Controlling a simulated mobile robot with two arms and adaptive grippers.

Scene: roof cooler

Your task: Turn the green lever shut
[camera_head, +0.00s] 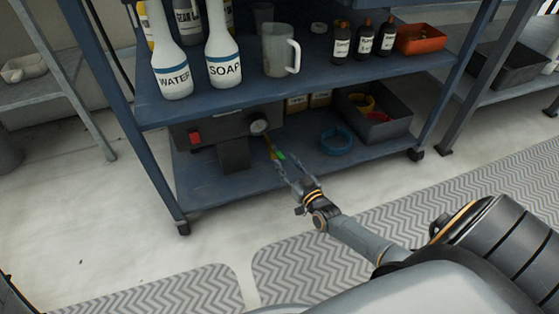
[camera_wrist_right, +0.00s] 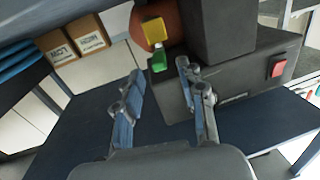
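The green lever (camera_head: 280,156) shows in the head view as a small green piece beside a yellow part, below the round gauge of a dark grey machine on the cart's lower shelf. In the right wrist view the green lever (camera_wrist_right: 159,62) hangs below a yellow block (camera_wrist_right: 154,31). My right gripper (camera_head: 288,169) reaches in from the right, its fingers pointing at the lever. In the wrist view my right gripper (camera_wrist_right: 160,72) is open, one finger on each side of the lever's end. I cannot tell whether either finger touches it. My left gripper is not in view.
The machine (camera_wrist_right: 235,75) has a red switch (camera_wrist_right: 277,67). A blue ring (camera_head: 336,141) and a dark bin (camera_head: 385,130) sit to the right on the lower shelf. The upper shelf (camera_head: 320,85), with bottles and a mug, overhangs. The shelf front is bare.

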